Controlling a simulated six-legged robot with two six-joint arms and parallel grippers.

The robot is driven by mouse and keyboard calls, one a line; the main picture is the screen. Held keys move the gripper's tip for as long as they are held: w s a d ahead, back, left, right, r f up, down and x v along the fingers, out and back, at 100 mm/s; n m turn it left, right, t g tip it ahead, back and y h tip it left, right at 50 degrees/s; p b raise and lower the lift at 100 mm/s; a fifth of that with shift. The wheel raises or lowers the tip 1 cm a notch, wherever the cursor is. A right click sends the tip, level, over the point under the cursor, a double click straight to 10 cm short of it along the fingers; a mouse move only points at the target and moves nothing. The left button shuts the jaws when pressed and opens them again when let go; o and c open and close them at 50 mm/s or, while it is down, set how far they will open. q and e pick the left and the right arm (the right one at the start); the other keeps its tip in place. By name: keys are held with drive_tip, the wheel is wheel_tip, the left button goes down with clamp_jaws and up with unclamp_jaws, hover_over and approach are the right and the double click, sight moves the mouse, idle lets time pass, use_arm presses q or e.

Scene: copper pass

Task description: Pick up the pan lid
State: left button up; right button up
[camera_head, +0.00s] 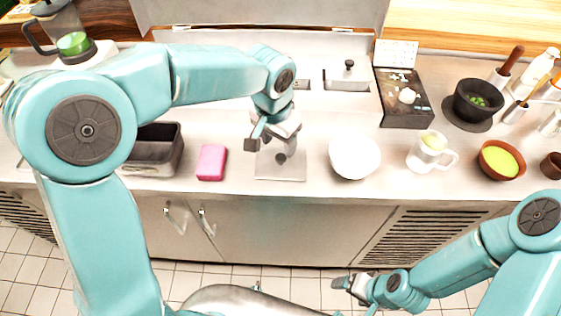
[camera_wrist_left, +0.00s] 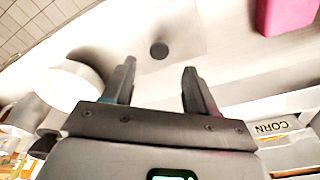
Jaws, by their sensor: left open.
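A pale, flat, square pan lid (camera_head: 266,172) with a dark round knob lies on the counter below my left gripper (camera_head: 269,143). In the left wrist view the lid (camera_wrist_left: 185,38) shows faintly against the counter, its black knob just beyond and between the fingertips. My left gripper (camera_wrist_left: 159,66) is open and empty, above the lid and apart from the knob. A second knobbed metal lid (camera_head: 346,80) sits at the back of the counter. My right gripper (camera_head: 345,284) is low in front of the cabinets, away from the lid; its jaw opening is unclear.
A pink sponge (camera_head: 212,162) and a dark bin (camera_head: 158,150) are left of the lid. A white bowl (camera_head: 354,158) is close on its right, then a white mug (camera_head: 427,158). A pan labelled CORN (camera_wrist_left: 278,127) shows in the left wrist view.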

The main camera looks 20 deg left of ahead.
sight(281, 156)
use_arm(q)
wheel_tip(281, 156, down, 5)
drive_tip(key=shift+w+d+f+p, duration=0.1)
drive_tip(key=shift+w+f+p, duration=0.05)
drive_tip(key=shift+p, duration=0.2)
drive_tip(key=c, duration=1)
clamp_jaws()
